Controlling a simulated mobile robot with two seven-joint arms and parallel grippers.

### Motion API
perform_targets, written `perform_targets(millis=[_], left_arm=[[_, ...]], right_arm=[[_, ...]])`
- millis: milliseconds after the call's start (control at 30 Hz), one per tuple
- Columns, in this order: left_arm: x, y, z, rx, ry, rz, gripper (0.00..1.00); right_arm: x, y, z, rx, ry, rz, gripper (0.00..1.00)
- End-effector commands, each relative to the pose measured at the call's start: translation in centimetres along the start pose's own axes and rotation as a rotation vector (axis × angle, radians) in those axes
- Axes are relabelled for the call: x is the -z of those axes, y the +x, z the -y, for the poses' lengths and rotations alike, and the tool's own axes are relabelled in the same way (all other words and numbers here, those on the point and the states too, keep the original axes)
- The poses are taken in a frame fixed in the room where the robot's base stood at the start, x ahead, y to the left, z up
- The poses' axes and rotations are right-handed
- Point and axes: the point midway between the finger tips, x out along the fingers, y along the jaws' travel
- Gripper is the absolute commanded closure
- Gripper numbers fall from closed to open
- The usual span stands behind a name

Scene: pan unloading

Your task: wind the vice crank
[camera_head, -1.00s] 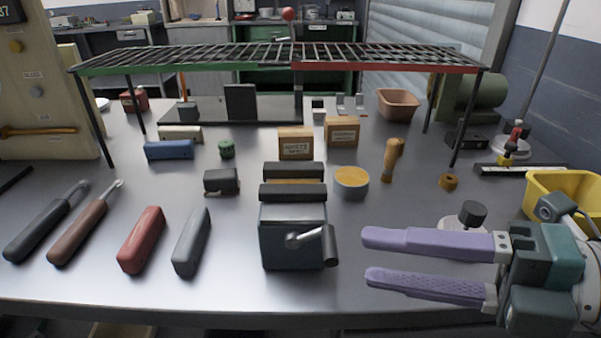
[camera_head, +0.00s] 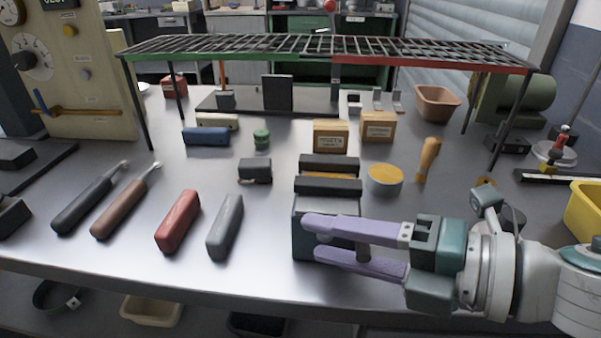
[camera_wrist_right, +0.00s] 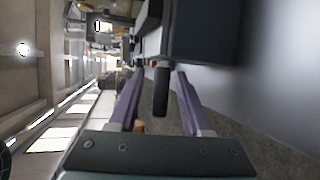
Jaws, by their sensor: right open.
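The dark vice (camera_head: 326,203) stands near the front edge of the workbench, its jaws toward the back. My right gripper (camera_head: 314,238) reaches in from the right with its two purple fingers open, in front of the vice's lower body. The crank's dark handle (camera_wrist_right: 160,92) lies between the fingers in the wrist view, with a gap on each side. In the head view the fingers hide most of the crank; only a dark bit of the handle (camera_head: 362,248) shows between them. My left gripper is not in view.
A grey bar (camera_head: 226,226) and a red bar (camera_head: 178,220) lie left of the vice. A round orange-topped tin (camera_head: 384,179) stands close behind on the right. A rack (camera_head: 330,46) spans the back.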

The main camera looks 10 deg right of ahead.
Motion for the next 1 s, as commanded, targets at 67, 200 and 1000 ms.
perform_targets(millis=[67,200,1000], left_arm=[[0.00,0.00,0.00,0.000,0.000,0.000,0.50],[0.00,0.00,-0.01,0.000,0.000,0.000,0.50],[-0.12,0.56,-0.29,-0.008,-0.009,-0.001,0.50]], right_arm=[[0.01,-0.01,0.00,0.000,0.000,0.000,0.52],[0.01,-0.03,0.00,0.000,0.001,0.000,0.63],[0.06,0.02,0.26,-0.011,0.006,-0.001,1.00]])
